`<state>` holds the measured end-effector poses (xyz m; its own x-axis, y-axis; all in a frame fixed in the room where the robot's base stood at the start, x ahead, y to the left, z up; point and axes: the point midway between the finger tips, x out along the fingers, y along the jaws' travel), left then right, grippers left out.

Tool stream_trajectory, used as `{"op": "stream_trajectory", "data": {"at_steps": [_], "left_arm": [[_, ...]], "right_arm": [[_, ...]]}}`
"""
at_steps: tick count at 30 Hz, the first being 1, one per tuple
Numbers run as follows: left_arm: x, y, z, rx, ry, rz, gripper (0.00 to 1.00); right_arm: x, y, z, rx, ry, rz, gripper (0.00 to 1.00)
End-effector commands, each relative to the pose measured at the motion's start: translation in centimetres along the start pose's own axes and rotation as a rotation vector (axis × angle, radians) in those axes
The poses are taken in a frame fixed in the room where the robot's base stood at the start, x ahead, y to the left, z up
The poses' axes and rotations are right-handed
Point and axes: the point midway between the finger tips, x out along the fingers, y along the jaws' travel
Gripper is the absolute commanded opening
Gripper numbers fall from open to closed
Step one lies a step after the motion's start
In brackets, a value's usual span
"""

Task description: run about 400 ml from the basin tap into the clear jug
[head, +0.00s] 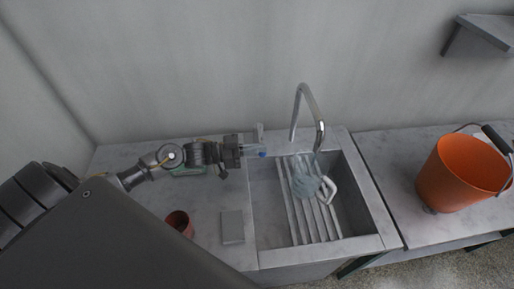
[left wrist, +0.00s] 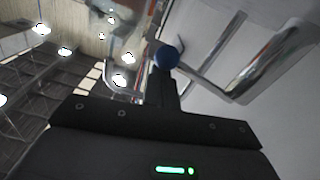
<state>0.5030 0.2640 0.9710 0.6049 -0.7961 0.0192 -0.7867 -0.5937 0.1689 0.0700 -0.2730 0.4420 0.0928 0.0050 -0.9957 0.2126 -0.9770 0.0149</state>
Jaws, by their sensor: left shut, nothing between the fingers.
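The chrome basin tap (head: 299,98) arches over the grey sink, its spout end above the clear jug (head: 305,184). The jug stands on the slatted rack in the basin, with its pale handle to the right. A faint clear streak shows between spout and jug; I cannot tell the water level. My left gripper (head: 258,150) is shut and empty at the basin's back left. A blue knob (head: 263,154) is at its fingertips, and the left wrist view shows the blue knob (left wrist: 166,56) close against the finger; contact is unclear. My right gripper is out of view.
An orange bucket (head: 458,174) with a dark-gripped handle stands on the right counter. A reddish-brown cup (head: 180,222) and a flat grey block (head: 232,227) are on the left counter. A wall shelf (head: 488,28) is at upper right. The counter between sink and bucket is clear.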

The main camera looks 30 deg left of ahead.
Motion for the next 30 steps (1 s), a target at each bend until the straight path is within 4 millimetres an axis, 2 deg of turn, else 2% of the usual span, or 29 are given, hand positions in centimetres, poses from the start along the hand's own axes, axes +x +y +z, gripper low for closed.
{"op": "stream_trajectory", "data": {"at_steps": [30], "left_arm": [[0.01,0.03,0.07,-0.001,-0.001,0.0,0.0]], "right_arm": [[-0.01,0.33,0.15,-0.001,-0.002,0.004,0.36]]}}
